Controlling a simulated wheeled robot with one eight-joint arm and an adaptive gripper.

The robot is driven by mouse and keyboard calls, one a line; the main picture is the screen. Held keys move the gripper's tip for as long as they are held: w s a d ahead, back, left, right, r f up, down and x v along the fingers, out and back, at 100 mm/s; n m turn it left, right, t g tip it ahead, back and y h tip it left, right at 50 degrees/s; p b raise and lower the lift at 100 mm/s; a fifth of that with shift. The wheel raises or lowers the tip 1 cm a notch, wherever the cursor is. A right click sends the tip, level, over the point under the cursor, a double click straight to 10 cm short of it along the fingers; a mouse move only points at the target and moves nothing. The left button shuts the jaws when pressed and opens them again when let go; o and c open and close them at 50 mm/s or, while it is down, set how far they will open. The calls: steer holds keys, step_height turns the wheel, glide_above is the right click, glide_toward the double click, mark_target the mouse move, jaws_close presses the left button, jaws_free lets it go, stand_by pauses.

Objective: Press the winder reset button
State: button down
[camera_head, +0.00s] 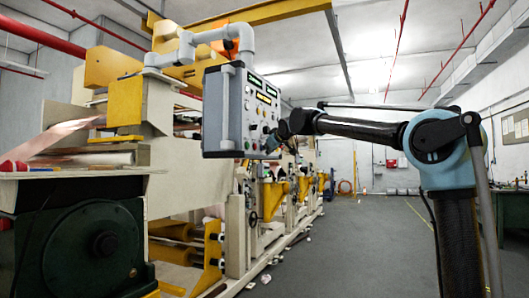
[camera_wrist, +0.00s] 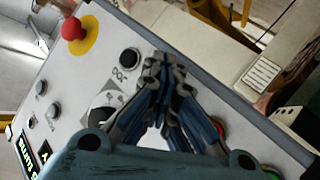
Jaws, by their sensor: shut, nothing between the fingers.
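The control panel (camera_head: 240,110) is a grey box hung from a pipe arm, with displays and several buttons on its face. In the wrist view its face (camera_wrist: 75,75) fills the middle. My gripper (camera_wrist: 165,70) is shut and empty, its fingertips over the panel face just beside a black round button (camera_wrist: 130,60). It also shows at the panel's lower right in the head view (camera_head: 275,143). A red mushroom button (camera_wrist: 73,28) sits on a yellow disc. A red button (camera_wrist: 220,127) is partly hidden by the fingers. I cannot tell which is the winder reset button, or whether the tips touch.
The foil machine (camera_head: 115,120) with copper foil (camera_head: 65,137) stands left, below and behind the panel. A dark green motor (camera_head: 95,250) is at the lower left. The grey floor (camera_head: 370,250) to the right of the machine is mostly open.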

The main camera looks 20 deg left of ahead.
steer(key=shift+d, duration=0.1)
steer(key=shift+s+d, duration=0.1)
steer(key=shift+d, duration=0.7)
steer(key=shift+d, duration=0.1)
steer(key=shift+s+d, duration=0.15)
steer(key=shift+d, duration=1.05)
steer(key=shift+s+d, duration=0.1)
steer(key=shift+d, duration=1.1)
